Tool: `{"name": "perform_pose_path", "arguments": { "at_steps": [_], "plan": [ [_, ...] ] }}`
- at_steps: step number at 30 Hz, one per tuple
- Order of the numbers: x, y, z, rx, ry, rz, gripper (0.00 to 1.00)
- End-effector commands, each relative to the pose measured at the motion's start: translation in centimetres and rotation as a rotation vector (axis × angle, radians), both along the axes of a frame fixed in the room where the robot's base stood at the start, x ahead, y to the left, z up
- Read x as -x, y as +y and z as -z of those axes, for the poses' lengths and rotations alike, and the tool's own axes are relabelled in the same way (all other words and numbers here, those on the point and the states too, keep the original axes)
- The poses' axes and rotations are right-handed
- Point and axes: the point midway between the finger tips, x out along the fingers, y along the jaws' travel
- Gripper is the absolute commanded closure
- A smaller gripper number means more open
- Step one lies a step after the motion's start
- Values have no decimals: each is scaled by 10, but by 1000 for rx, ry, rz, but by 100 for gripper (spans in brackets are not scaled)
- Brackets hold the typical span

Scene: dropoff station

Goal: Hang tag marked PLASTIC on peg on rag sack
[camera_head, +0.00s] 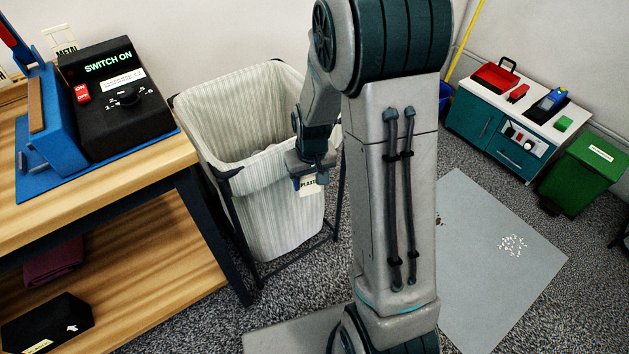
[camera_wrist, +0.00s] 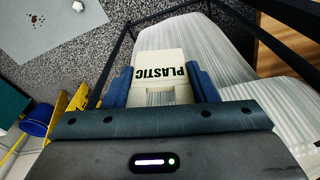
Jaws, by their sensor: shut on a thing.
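A cream tag marked PLASTIC (camera_head: 309,185) is in my gripper (camera_head: 312,172) at the front right rim of the striped rag sack (camera_head: 270,218). In the wrist view the tag (camera_wrist: 160,72) sits between the two blue fingers of my gripper (camera_wrist: 162,85), its lettering upside down. The striped cloth of the sack (camera_wrist: 180,38) shows just beyond and beside the tag. The sack hangs open in a dark frame. The peg is not clearly visible; my gripper and the tag may hide it. I cannot tell whether the tag touches the peg.
A wooden workbench (camera_head: 110,205) with a black switch box (camera_head: 115,90) stands left of the sack. A grey mat (camera_head: 495,260) lies on the floor at right. A white-topped cabinet (camera_head: 515,105) and a green bin (camera_head: 585,175) stand at the back right. A blue bucket (camera_wrist: 38,118) shows in the wrist view.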

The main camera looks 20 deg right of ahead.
Motion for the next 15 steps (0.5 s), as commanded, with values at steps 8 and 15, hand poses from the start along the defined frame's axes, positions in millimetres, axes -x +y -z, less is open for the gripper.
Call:
{"name": "perform_pose_path", "arguments": {
  "at_steps": [8,15],
  "plan": [
    [-16,5,2,0,0,0,69],
    [-30,10,3,0,0,-1,69]
  ]
}}
